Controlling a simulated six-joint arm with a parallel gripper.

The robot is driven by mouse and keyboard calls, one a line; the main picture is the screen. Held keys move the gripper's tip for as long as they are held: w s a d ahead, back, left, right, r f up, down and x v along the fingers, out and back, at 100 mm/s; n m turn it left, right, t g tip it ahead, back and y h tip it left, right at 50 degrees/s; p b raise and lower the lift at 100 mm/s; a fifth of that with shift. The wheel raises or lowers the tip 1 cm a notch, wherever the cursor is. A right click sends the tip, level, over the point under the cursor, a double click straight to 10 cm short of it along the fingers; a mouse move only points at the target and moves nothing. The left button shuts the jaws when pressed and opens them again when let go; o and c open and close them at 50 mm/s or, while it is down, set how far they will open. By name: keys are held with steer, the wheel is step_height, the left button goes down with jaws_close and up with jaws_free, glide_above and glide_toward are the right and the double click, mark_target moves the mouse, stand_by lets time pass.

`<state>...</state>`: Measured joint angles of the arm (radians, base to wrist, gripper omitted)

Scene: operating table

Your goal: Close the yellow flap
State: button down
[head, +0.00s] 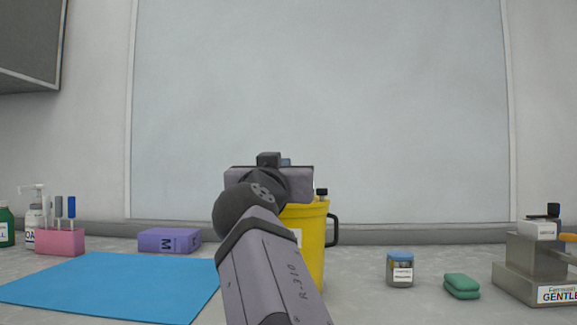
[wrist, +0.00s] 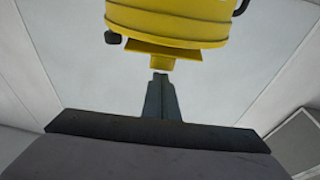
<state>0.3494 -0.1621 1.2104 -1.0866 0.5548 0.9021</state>
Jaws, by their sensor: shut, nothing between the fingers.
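The yellow container (head: 312,250) stands on the table behind my arm, which hides its left part and most of its top. It has a dark handle on its right. In the wrist view, the yellow container (wrist: 170,22) is at the top, inverted. A yellow piece, seemingly the flap (wrist: 161,61), projects from its rim toward my fingers. My gripper (wrist: 160,77) is shut and empty, its tips just short of that piece; I cannot tell whether they touch. In the head view, my arm hides the fingers and the flap. How far open the flap is cannot be told.
A blue mat (head: 115,285) lies at left, with a purple box (head: 170,240) and a pink holder (head: 60,242) behind it. At right are a blue-lidded jar (head: 400,269), green pads (head: 461,286) and a grey dispenser (head: 530,265). The air above the container's right side is clear.

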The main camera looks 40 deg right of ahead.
steer(key=f+b, duration=0.1)
steer(key=b, duration=0.1)
steer(key=h+b, duration=0.1)
steer(key=b, duration=0.2)
steer(key=f+t+b, duration=0.1)
steer(key=b, duration=0.1)
steer(key=shift+s+a+f+h, duration=0.3)
steer(key=shift+a+f, duration=0.05)
steer(key=shift+a, duration=0.05)
steer(key=shift+s+f+b, duration=0.1)
steer(key=shift+f+b, duration=0.1)
steer(key=shift+b, duration=0.95)
step_height(320, 180, up, 4)
steer(key=p, duration=0.4)
steer(key=b+v, duration=0.4)
steer(key=v, duration=0.6)
steer(key=shift+r+b, duration=0.15)
steer(key=shift+b, duration=0.2)
steer(key=shift+s+a, duration=0.1)
steer(key=shift+a, duration=0.05)
